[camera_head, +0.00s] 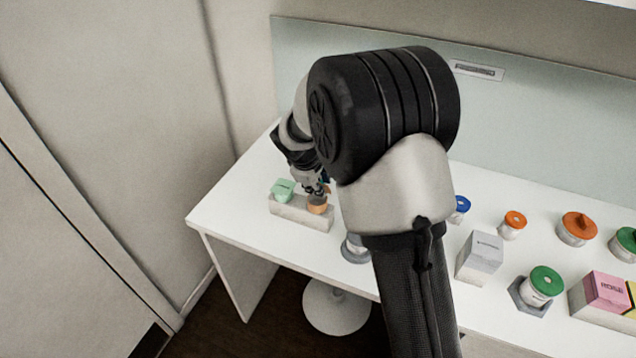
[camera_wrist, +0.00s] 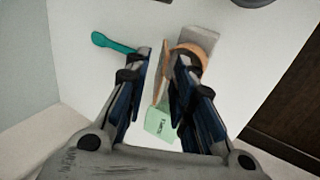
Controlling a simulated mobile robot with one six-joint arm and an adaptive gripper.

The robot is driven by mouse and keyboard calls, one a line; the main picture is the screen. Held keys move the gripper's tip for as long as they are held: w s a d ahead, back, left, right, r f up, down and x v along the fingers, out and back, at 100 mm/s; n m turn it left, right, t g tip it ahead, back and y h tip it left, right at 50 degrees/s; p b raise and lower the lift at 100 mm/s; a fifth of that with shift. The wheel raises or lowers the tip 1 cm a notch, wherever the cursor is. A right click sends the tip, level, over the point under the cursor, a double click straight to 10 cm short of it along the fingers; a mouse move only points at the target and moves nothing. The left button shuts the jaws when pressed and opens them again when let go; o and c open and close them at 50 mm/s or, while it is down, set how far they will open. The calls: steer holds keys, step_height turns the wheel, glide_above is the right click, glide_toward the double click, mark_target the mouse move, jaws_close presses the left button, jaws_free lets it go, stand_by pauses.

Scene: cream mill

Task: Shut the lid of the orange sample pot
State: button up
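The orange sample pot (camera_head: 317,205) sits at the right end of a small pale grey rack (camera_head: 290,213) near the left side of the white table. Its orange rim also shows in the wrist view (camera_wrist: 189,54), just beyond my fingertips. A thin tan-orange flap, which looks like its raised lid (camera_wrist: 161,88), stands between my fingers. My gripper (camera_wrist: 165,65) is pointed down at the pot, its fingers apart with a narrow gap. I cannot tell whether a finger touches the lid. In the head view my gripper (camera_head: 315,186) partly hides the pot.
A teal spoon-like item (camera_wrist: 115,43) lies nearby. Right of my arm stand a grey box (camera_head: 480,257), an orange-lidded jar (camera_head: 513,224) and a green-lidded jar (camera_head: 543,285).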

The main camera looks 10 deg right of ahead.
steer(key=shift+c, duration=0.5)
jaws_close()
steer(key=shift+f+b, duration=0.1)
steer(key=shift+b, duration=0.3)
steer(key=b, duration=0.2)
steer(key=f+t+b, duration=0.1)
steer(key=b, duration=0.2)
steer(key=shift+s+a+h, duration=0.2)
steer(key=shift+h, duration=0.1)
steer(key=b, duration=0.3)
steer(key=t+h+b, duration=0.1)
steer(key=b, duration=0.1)
steer(key=shift+s+a+f+b, duration=0.1)
steer(key=shift+s+a+b, duration=0.15)
steer(key=shift+s+b, duration=0.15)
steer(key=shift+s+a+f+t+h+b, duration=0.15)
steer(key=shift+s+t+h+b, duration=0.1)
steer(key=shift+t+h+b, duration=0.5)
steer(key=shift+s+a+f+t+h, duration=0.1)
steer(key=shift+s+f+t+h, duration=0.15)
steer(key=shift+t, duration=0.35)
steer(key=shift+s+a+f+t+h, duration=0.15)
steer(key=shift+t+h, duration=0.15)
steer(key=shift+t, duration=0.25)
steer(key=shift+w, duration=0.1)
